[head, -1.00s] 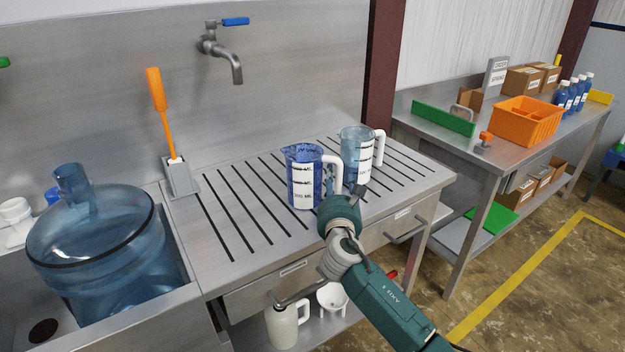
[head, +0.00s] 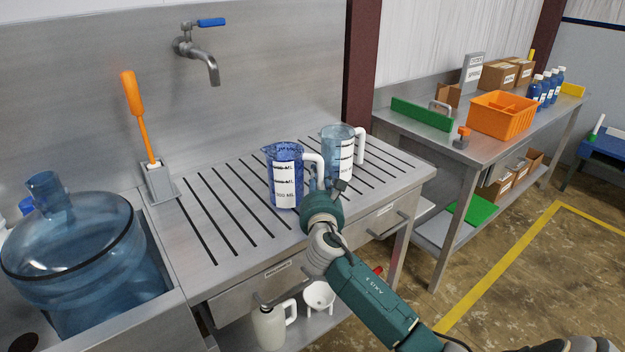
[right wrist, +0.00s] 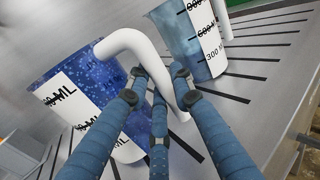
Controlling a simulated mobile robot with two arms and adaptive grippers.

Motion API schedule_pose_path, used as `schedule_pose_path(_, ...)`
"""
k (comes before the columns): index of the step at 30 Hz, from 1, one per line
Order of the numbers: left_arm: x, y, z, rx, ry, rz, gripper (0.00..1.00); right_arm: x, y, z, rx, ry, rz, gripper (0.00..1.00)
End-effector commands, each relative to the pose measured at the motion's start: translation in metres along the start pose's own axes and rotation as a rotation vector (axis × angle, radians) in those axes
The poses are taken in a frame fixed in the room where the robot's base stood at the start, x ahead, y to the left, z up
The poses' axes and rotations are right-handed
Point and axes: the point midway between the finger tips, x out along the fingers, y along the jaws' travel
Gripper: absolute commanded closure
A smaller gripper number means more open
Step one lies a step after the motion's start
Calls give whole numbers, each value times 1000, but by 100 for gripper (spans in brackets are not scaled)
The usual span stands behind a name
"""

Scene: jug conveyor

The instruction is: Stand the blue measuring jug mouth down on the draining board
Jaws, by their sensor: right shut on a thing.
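The blue measuring jug (head: 287,185) is dark speckled blue with a white scale label and a white handle. It stands mouth up on the draining board (head: 222,212), near its front edge. My right gripper (head: 319,193) is shut on the jug's white handle, on the jug's right side. In the right wrist view the fingers (right wrist: 158,88) lie on both sides of the handle, and the blue jug (right wrist: 98,80) is at the left. Whether its base touches the board is hard to tell. My left gripper is not in view.
A paler clear jug (head: 334,158) with a white handle stands close behind and right of the blue jug. An orange brush (head: 138,115) stands in a holder at the board's back left. A large water bottle (head: 75,250) fills the sink. The board's left half is clear.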

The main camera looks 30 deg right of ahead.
Motion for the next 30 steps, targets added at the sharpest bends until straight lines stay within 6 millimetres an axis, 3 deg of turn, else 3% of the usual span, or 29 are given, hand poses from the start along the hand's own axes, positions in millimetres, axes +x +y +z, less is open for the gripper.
schedule_pose_path(7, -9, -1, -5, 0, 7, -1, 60, 1, 0, 44, 2, -9, 0, 100)
schedule_pose_path(15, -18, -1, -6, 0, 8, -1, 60, 0, 0, 124, 1, -11, 1, 100)
schedule_pose_path(21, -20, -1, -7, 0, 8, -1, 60, 0, 0, 168, 1, -8, 0, 100)
schedule_pose_path(30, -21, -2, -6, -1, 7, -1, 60, 0, 0, 195, 0, -3, 0, 100)
